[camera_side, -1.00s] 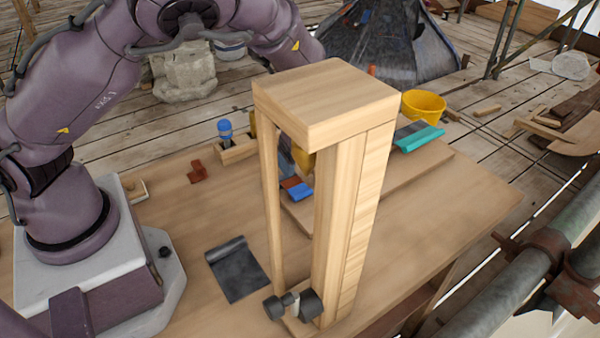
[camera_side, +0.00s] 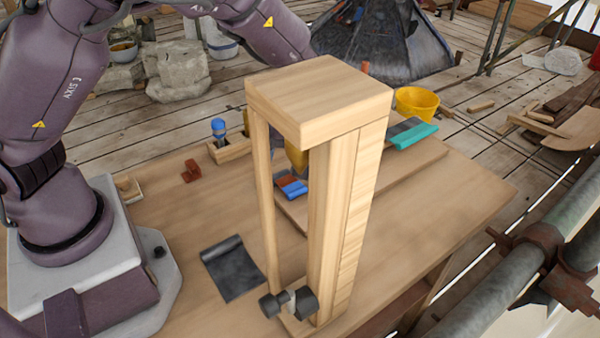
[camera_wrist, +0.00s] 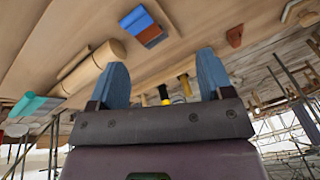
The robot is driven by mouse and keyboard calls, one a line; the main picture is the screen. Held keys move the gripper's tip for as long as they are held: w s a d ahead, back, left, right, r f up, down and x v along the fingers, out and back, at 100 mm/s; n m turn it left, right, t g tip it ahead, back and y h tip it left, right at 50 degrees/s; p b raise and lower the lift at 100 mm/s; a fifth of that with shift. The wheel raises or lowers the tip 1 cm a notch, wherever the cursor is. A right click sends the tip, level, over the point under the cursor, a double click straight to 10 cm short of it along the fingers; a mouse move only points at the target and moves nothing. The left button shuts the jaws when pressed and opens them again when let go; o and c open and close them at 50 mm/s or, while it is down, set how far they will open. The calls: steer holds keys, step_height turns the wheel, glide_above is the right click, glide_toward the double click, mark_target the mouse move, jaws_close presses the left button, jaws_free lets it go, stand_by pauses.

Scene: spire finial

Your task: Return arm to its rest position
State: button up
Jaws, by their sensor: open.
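My gripper (camera_wrist: 163,80) shows in the wrist view with two blue-grey fingertips spread wide apart and nothing between them. In the side view my arm reaches over at the top left. My gripper is not clearly visible there, where the tall wooden frame (camera_side: 345,225) blocks part of the view. The frame stands upright on the wooden table (camera_side: 455,205), with a light block top and open sides. A yellow part (camera_side: 297,160) shows through its opening; I cannot tell what it belongs to.
A blue and red block (camera_side: 293,188) lies behind the frame, and it also shows in the wrist view (camera_wrist: 143,27). A teal-edged piece (camera_side: 415,136), a dark sheet (camera_side: 232,268), a red-brown piece (camera_side: 191,171) and a blue-topped item in a wooden holder (camera_side: 231,150) are on the table.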

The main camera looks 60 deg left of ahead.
steer(key=s+a+r+m+t+h, duration=0.2)
steer(key=s+r+m+t, duration=0.4)
steer(key=s+r+m, duration=0.7)
steer(key=s+r+h, duration=0.1)
steer(key=s+r, duration=0.2)
steer(key=r, duration=0.5)
steer(key=shift+s+a, duration=0.15)
steer(key=shift+s, duration=0.25)
stand_by(0.4)
